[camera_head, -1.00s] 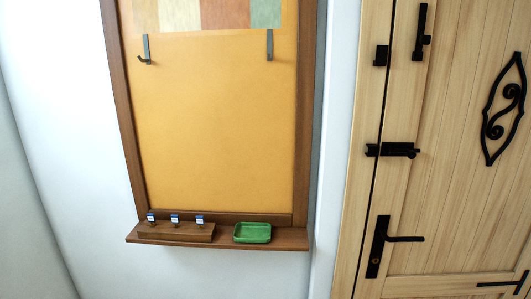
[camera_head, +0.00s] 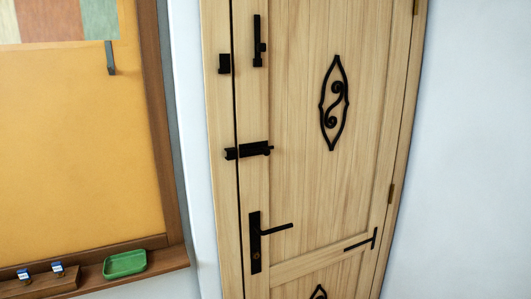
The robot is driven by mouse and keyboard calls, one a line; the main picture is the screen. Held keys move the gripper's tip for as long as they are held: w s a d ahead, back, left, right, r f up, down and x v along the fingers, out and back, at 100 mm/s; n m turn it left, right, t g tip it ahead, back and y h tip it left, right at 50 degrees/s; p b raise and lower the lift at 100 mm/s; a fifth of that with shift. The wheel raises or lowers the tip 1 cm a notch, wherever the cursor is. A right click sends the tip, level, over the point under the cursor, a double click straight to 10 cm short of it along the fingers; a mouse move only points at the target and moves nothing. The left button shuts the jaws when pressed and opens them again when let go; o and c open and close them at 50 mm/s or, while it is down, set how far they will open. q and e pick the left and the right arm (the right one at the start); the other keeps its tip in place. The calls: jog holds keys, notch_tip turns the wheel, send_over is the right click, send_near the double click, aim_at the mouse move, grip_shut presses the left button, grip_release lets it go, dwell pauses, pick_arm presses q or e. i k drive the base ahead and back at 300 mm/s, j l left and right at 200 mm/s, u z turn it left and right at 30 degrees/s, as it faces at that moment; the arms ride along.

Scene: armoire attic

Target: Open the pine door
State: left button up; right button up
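The pine door (camera_head: 300,190) stands in the middle of the view and looks closed in its frame. Its black lever handle (camera_head: 275,229) sits low on the left side and points right. A black sliding bolt (camera_head: 250,150) lies across the door's left edge above the handle. A second black bolt (camera_head: 258,45) is mounted upright near the top, with a separate black catch (camera_head: 224,64) on the frame to its left. Hinges (camera_head: 391,193) show on the right edge. Neither of my grippers is in view.
At the left hangs an orange board (camera_head: 70,150) in a brown wooden frame with a grey hook (camera_head: 110,58). Its ledge (camera_head: 170,261) carries a green tray (camera_head: 125,264) and a wooden block (camera_head: 40,285) with small clips. Bare white wall (camera_head: 470,150) lies right of the door.

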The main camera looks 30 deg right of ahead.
aim_at(327, 92)
jog(key=z, duration=1.4)
